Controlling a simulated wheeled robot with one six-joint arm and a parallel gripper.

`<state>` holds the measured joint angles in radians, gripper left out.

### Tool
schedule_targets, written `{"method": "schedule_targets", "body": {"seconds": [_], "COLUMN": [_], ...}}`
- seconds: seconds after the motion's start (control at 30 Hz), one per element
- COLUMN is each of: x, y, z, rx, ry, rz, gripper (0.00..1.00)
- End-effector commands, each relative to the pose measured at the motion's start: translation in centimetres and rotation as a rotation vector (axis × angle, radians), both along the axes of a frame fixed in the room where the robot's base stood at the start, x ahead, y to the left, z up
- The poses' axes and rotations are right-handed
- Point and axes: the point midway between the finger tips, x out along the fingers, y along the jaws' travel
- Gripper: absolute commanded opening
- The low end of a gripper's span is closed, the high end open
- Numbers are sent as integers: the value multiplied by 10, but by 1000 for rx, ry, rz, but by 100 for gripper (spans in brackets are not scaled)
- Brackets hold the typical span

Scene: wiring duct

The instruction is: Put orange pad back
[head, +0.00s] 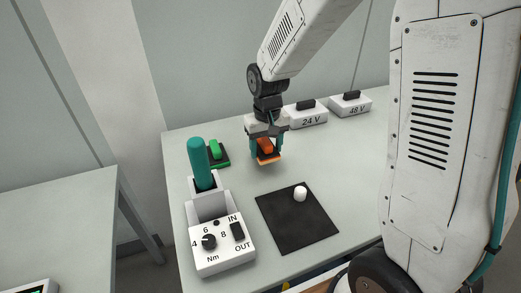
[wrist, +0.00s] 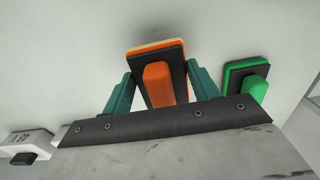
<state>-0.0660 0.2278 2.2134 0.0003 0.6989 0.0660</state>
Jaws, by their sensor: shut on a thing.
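My gripper (head: 266,145) is shut on the orange pad (head: 266,157), with its teal fingers on either side of the pad's orange handle. In the wrist view the orange pad (wrist: 157,70) shows its dark base, orange rim and block handle between the fingers (wrist: 160,92). The pad is over the table near its back; whether it touches the surface I cannot tell. A green pad (head: 216,153) of the same shape lies to the left of my gripper, apart from it. It also shows in the wrist view (wrist: 250,82), at the right.
A teal-handled tool stands in a grey holder (head: 209,204) behind a dial box (head: 222,247) at front left. A black mat (head: 290,229) bears a white cylinder (head: 300,193). The 24 V box (head: 306,119) and 48 V box (head: 351,106) stand at the back right.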

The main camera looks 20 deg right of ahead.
Motion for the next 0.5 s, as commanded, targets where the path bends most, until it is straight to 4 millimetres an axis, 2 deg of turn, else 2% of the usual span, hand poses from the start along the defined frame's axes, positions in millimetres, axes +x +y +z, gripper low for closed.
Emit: {"method": "schedule_targets", "body": {"seconds": [0.13,0.3,0.5], "x": [1,0,1], "y": [2,3,2], "z": [-9,-32,-35], "rx": [0,0,0], "ry": [1,3,-1], "rz": [2,3,2], "gripper": [37,37,37]}}
